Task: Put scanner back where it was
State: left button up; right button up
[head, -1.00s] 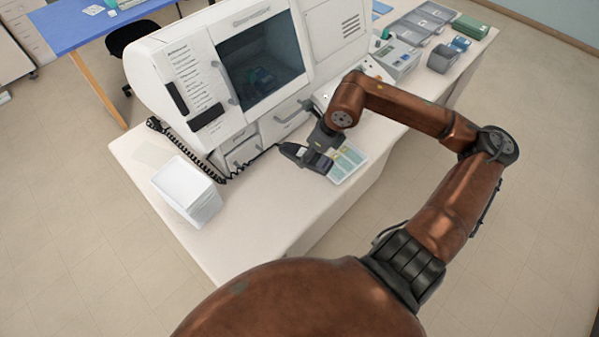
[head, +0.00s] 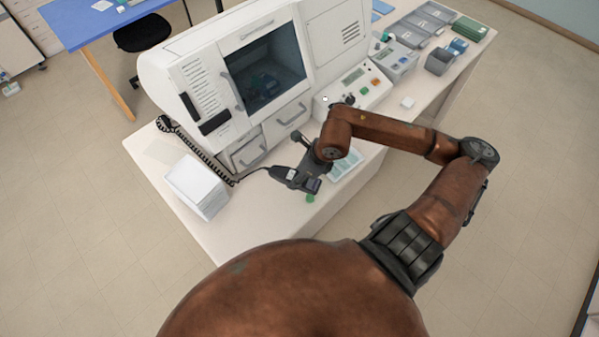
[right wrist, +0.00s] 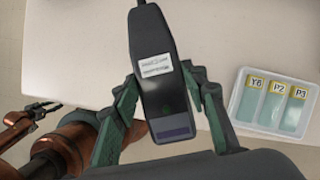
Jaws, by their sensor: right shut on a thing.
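The scanner (head: 292,179) is a dark handheld device with a coiled black cord (head: 200,160). My right gripper (head: 312,168) holds it above the bench, left of the slide tray (head: 343,165). In the right wrist view, the green-grey fingers of my right gripper (right wrist: 165,95) close on both sides of the scanner (right wrist: 155,75), whose white label faces the camera. My left gripper (right wrist: 18,118) shows at the left edge of the right wrist view, with fingers apart and nothing between them. It is outside the head view.
The white staining machine (head: 215,85) stands behind, with black bars on its left front. A white box (head: 197,187) stands at the left end of the bench (head: 240,225). The slide tray (right wrist: 284,103) holds slides labelled Y6, P2 and P3. Bench space in front is clear.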

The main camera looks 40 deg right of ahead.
jog(key=w+d+f, duration=0.1)
jog(key=f, duration=0.1)
jog(key=w+d+f, duration=0.1)
jog(key=w+f, duration=0.1)
jog(key=w+d+f+p, duration=0.1)
jog(key=f, duration=0.1)
jog(key=shift+w+d+f, duration=0.2)
jog(key=shift+d+f, duration=0.05)
jog(key=shift+d, duration=0.05)
notch_tip(320, 180, down, 2)
jog(key=shift+f+p, duration=0.1)
jog(key=shift+p, duration=0.55)
jog(key=shift+f, duration=0.25)
jog(key=shift+f, duration=0.15)
jog(key=o, duration=0.8)
jog(key=shift+f, duration=0.1)
jog(key=o, duration=0.5)
